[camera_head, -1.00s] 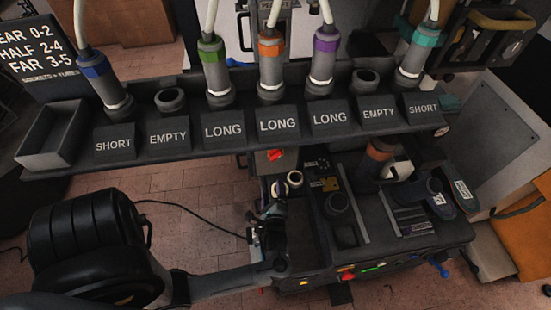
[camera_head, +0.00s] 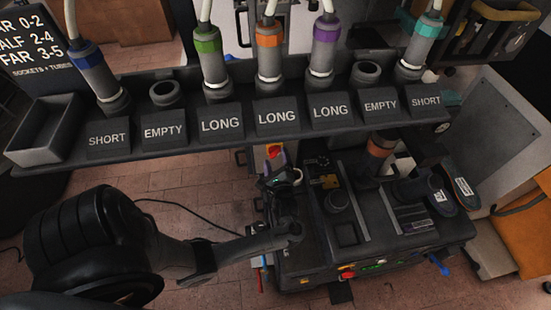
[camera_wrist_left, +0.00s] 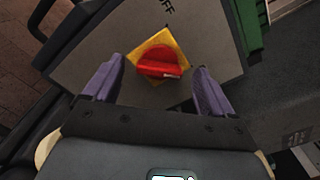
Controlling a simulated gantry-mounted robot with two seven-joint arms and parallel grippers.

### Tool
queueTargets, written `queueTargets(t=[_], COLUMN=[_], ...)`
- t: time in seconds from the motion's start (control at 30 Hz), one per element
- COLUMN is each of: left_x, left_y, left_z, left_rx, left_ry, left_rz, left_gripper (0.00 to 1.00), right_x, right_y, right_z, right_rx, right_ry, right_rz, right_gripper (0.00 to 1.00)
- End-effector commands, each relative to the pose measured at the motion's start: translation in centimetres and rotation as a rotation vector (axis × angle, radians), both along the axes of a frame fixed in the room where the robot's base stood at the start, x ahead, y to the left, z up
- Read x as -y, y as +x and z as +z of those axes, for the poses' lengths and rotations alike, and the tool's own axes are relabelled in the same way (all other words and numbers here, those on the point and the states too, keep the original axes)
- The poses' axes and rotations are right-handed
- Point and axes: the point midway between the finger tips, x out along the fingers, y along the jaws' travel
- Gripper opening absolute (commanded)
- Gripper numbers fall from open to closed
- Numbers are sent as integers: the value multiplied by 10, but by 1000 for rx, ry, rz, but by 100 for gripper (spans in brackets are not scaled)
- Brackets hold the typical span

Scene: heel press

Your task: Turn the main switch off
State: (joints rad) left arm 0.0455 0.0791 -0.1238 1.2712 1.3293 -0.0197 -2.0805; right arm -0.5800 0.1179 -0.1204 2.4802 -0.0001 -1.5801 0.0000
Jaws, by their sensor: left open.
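The main switch (camera_wrist_left: 158,62) is a red rotary knob on a yellow square plate, on a grey box (camera_wrist_left: 205,35). Its handle lies roughly crosswise in the left wrist view. Part of a label ending in "FF" shows above it. In the head view the switch (camera_head: 273,150) is a small red patch below the rack. My left gripper (camera_wrist_left: 159,77) is open, with its two purple fingers on either side of the knob and apart from it. In the head view the left gripper (camera_head: 278,178) is just below the switch, partly hidden by its wrist. My right gripper is not in view.
A dark rack (camera_head: 270,118) with labelled sockets and upright tubes spans above the arm. A machine bench (camera_head: 375,255) with fittings and shoes (camera_head: 463,190) is to the right. A thin black cable (camera_head: 180,208) crosses the brick floor.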

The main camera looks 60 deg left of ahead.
Motion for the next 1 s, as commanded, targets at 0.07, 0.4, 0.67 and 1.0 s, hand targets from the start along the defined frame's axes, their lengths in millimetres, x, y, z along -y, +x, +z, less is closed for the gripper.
queueTargets(t=[0.07,0.4,0.67,1.0], left_x=[-7,-15,-15,-15], left_y=[3,5,5,5], left_z=[-1,0,0,0], left_rx=[0,0,1,2], left_ry=[-1,-1,-1,-2], left_rz=[-1,0,-1,0], left_gripper=[85,85,64,29], right_x=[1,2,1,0], right_y=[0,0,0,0], right_z=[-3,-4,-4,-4], right_rx=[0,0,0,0], right_ry=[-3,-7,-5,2], right_rz=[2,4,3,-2], right_gripper=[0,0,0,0])
